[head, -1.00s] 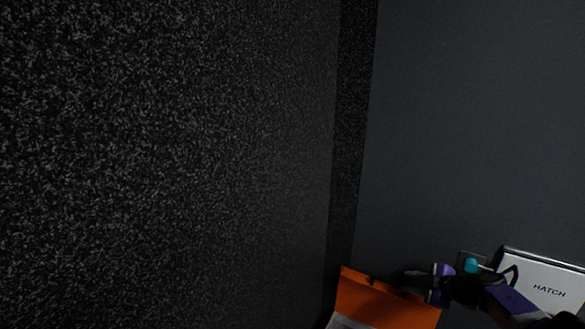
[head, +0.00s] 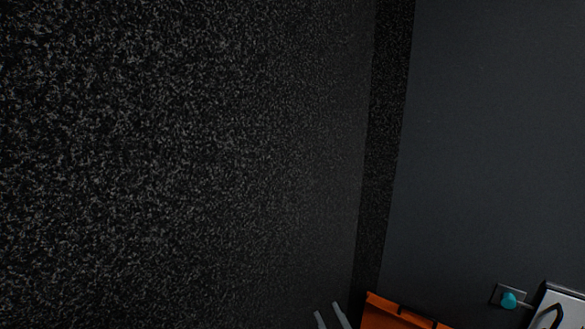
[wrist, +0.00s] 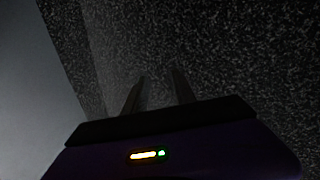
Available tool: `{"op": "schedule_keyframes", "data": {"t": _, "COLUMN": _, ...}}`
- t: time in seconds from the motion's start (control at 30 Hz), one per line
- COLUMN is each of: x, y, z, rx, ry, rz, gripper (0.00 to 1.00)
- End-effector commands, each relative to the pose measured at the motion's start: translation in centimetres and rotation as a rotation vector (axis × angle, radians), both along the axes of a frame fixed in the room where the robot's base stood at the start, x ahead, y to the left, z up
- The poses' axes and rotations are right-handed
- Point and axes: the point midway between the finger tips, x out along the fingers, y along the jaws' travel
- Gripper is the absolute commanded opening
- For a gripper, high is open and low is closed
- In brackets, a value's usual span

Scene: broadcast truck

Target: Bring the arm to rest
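My gripper (head: 332,316) shows at the bottom edge of the head view as two light grey fingers, left of an orange object. In the wrist view my gripper (wrist: 158,82) has its two dark fingers apart, with nothing seen between them. It points toward a speckled dark surface. The rest of my arm is below the head view.
The orange object (head: 395,315) stands at the bottom of the head view. A white box (head: 565,308) and a teal knob (head: 509,301) on a small plate are at the bottom right. A speckled dark wall (head: 180,160) fills the left, a plain grey wall (head: 495,150) the right.

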Motion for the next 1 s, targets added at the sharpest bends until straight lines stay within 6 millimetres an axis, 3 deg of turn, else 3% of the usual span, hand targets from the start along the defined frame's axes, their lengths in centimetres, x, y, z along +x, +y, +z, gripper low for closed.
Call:
{"op": "schedule_keyframes", "data": {"t": 0.03, "x": -2.0, "y": 0.4, "z": -0.1, "rx": 0.045, "ry": 0.007, "rz": -0.018, "gripper": 0.33}}
{"op": "schedule_keyframes", "data": {"t": 0.13, "x": -5.6, "y": 0.3, "z": 0.0, "rx": 0.122, "ry": 0.021, "rz": -0.061, "gripper": 0.33}}
{"op": "schedule_keyframes", "data": {"t": 0.33, "x": -13.2, "y": -1.0, "z": 0.3, "rx": 0.244, "ry": 0.064, "rz": -0.147, "gripper": 0.33}}
{"op": "schedule_keyframes", "data": {"t": 0.67, "x": -26.3, "y": -5.2, "z": 1.4, "rx": 0.356, "ry": 0.168, "rz": -0.279, "gripper": 0.33}}
{"op": "schedule_keyframes", "data": {"t": 1.0, "x": -38.6, "y": -9.4, "z": 4.6, "rx": 0.369, "ry": 0.3, "rz": -0.362, "gripper": 0.33}}
